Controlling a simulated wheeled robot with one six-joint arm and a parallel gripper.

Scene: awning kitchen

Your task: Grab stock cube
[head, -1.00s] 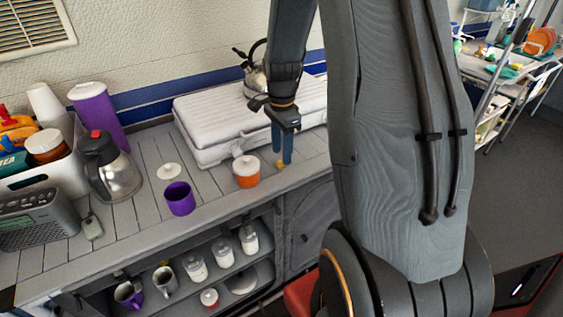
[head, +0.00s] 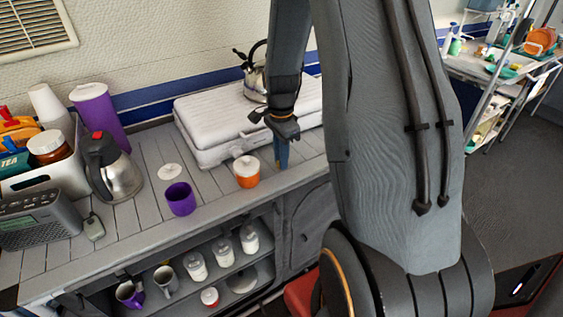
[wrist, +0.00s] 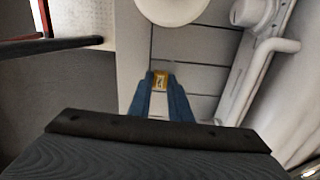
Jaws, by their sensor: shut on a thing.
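The stock cube (wrist: 160,81) is a small yellow-gold block in the wrist view, between the tips of the two blue fingers. My gripper (wrist: 160,90) is shut on it. In the head view my gripper (head: 282,158) points down at the counter, just right of an orange jar with a white lid. The cube cannot be made out in the head view. I cannot tell whether the cube still touches the counter.
The orange jar (head: 247,172) stands close to the left of my gripper. A white case-like stove (head: 215,118) with a kettle (head: 256,80) lies behind. A purple cup (head: 180,199) and a steel jug (head: 118,172) stand further left. Shelves with jars are below the counter.

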